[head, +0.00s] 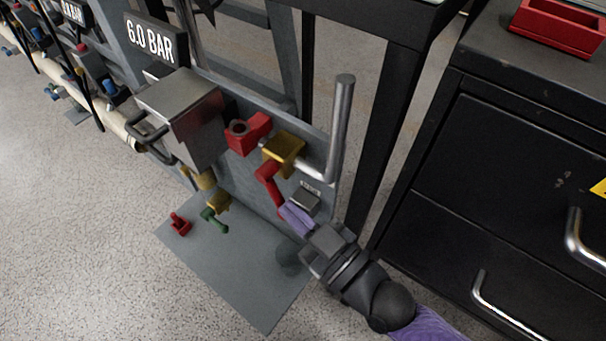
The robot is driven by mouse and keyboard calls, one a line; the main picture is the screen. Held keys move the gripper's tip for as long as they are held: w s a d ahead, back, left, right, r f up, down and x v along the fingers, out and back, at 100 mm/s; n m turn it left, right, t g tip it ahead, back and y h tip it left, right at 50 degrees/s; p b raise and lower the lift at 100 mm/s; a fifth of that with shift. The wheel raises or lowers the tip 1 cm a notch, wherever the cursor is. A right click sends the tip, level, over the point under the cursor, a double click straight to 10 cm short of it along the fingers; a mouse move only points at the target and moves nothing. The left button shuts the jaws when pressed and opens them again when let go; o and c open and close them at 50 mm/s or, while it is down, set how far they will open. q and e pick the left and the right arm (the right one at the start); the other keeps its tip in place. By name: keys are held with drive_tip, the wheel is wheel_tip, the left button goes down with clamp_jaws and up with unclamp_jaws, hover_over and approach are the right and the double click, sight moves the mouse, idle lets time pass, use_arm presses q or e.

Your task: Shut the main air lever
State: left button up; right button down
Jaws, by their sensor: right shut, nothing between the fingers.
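A brass-yellow valve body (284,148) sits on the grey panel beside an upright bent silver pipe. A red lever (267,178) hangs down from it, bent, with its lower end close to my right gripper; I take this as the main air lever. My right gripper (293,217) has purple fingers, shut with nothing between them. It is just below and right of the lever's lower end; I cannot tell whether they touch. A small grey labelled block (305,201) is right behind the fingers. My left gripper is not in view.
A metal box (182,112) with dark handles and a red block (247,132) are on the panel's left. A green-handled valve (215,218) is lower. A red piece (179,224) rests on the grey floor plate (235,285). A black drawer cabinet (500,170) stands right.

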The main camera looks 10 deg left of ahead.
drive_tip(key=shift+w+a+f+y+b, duration=0.2)
drive_tip(key=shift+w+a+f, duration=0.1)
drive_tip(key=shift+a+f, duration=0.2)
drive_tip(key=shift+w+a+f+y+b, duration=0.1)
drive_tip(key=shift+w+a+f+b, duration=0.15)
drive_tip(key=shift+a+f, duration=0.15)
drive_tip(key=shift+a, duration=0.15)
drive_tip(key=shift+f, duration=0.15)
